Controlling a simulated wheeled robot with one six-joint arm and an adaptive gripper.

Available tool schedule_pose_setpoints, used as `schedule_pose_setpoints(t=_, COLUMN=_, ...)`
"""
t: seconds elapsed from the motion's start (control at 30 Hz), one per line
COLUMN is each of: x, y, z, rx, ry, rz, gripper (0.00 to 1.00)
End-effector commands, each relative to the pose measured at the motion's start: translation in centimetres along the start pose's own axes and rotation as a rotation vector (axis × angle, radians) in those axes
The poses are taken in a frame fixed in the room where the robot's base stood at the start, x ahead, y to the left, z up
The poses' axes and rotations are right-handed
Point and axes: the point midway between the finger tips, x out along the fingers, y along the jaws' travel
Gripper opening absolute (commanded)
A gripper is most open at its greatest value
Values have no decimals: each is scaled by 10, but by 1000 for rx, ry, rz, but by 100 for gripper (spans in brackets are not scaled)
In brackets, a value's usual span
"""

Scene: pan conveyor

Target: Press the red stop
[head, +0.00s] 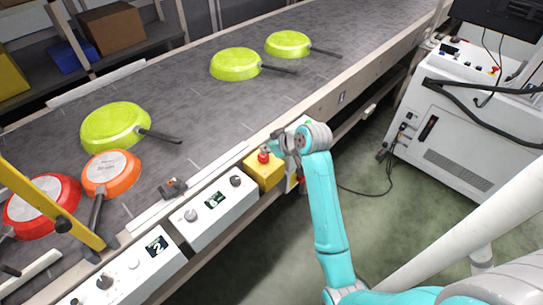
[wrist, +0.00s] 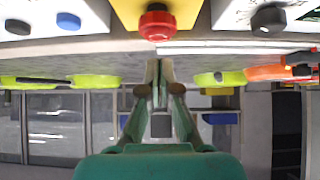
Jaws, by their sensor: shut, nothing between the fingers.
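The red stop (head: 263,157) is a round knob on top of a yellow box (head: 266,174) at the near edge of the conveyor. In the wrist view the red stop (wrist: 157,23) sits at the top middle on the yellow box (wrist: 180,10). My gripper (head: 276,141) is right beside the stop in the head view. In the wrist view my gripper (wrist: 158,66) has its fingers together with nothing held, and the tips point toward the stop, just below it in the picture. I cannot tell whether they touch it.
The conveyor (head: 190,105) carries green pans (head: 115,127), an orange pan (head: 110,172) and a red pan (head: 42,200). White control boxes (head: 217,207) with knobs line the near edge, left of the stop. A white cabinet (head: 465,140) stands at right.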

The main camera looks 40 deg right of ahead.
Motion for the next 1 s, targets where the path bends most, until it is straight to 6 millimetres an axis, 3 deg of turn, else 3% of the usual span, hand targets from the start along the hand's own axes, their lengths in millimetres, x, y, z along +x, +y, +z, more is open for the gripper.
schedule_pose_setpoints(t=0.03, x=-3, y=0, z=-14, rx=-4, ry=9, rz=2, gripper=0)
schedule_pose_setpoints(t=0.53, x=-91, y=2, z=-12, rx=-2, ry=14, rz=5, gripper=0)
schedule_pose_setpoints(t=0.7, x=-102, y=1, z=-12, rx=-2, ry=14, rz=4, gripper=0)
schedule_pose_setpoints(t=1.0, x=-104, y=1, z=-12, rx=-3, ry=14, rz=3, gripper=0)
